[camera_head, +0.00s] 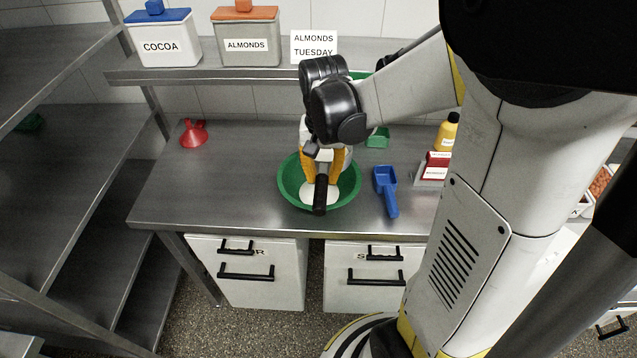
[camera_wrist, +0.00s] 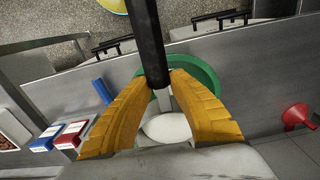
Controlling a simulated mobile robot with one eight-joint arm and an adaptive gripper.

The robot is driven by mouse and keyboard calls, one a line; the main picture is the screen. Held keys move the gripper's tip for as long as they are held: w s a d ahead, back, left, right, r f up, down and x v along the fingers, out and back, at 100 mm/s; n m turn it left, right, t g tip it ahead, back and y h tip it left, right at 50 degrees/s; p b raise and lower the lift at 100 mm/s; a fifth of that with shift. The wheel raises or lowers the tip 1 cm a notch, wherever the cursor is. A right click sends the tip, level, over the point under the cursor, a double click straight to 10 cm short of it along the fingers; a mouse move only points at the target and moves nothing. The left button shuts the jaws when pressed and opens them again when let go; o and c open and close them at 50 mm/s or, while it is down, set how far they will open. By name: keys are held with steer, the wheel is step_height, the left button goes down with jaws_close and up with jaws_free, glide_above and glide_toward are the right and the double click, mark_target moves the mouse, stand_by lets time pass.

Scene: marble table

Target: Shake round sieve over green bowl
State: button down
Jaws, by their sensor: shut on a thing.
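The green bowl (camera_head: 288,190) stands on the metal table below my gripper (camera_head: 322,177); its rim also shows in the wrist view (camera_wrist: 207,75). My gripper's orange fingers are shut on the dark handle of the round sieve (camera_head: 320,197). In the wrist view the handle (camera_wrist: 147,40) runs up from between the fingertips (camera_wrist: 161,80), and a grey metal piece continues below it. A white oval patch (camera_wrist: 165,128) shows between the fingers; I cannot tell whether it lies in the sieve or the bowl. My gripper hides most of the sieve head.
A blue scoop (camera_head: 386,190) lies right of the bowl. A green scoop (camera_head: 377,138) is behind it. A red funnel (camera_head: 194,134) stands back left, a yellow bottle (camera_head: 447,132) back right. Cocoa (camera_head: 162,42) and almonds (camera_head: 246,42) containers stand on the shelf. The table left of the bowl is clear.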

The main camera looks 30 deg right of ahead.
steer(key=a, duration=0.3)
steer(key=shift+a, duration=0.4)
steer(key=shift+d, duration=0.15)
step_height(320, 180, up, 6)
steer(key=p, duration=0.4)
steer(key=shift+p, duration=0.3)
